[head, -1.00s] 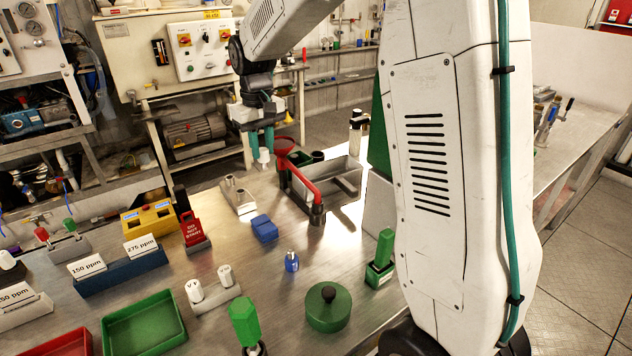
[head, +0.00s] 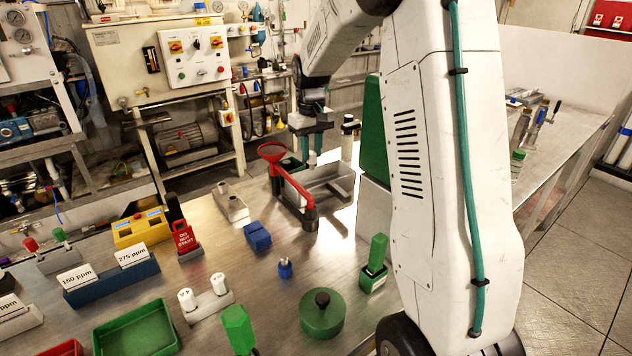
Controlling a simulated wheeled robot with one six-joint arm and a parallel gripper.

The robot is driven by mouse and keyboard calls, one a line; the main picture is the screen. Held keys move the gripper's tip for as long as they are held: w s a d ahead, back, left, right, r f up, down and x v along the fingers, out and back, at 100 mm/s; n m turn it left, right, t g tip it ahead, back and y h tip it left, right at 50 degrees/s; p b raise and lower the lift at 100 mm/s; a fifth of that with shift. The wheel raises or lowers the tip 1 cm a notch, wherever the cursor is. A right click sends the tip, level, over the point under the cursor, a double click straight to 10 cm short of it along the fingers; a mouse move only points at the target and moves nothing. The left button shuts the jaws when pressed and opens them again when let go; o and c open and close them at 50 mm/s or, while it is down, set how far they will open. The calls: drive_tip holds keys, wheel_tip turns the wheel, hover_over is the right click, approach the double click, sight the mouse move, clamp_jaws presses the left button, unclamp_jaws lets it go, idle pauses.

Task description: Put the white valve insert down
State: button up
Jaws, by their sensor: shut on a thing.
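My gripper (head: 311,146) points down at the back of the bench, its teal fingers shut on the white valve insert (head: 312,159). Only a small pale tip of the insert shows below the fingers.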

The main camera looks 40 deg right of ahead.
sight(312, 169)
wheel_tip(312, 169, down, 8)
drive_tip(key=shift+r, duration=0.2)
drive_tip(key=shift+f, duration=0.1)
drive_tip(key=o, duration=0.9)
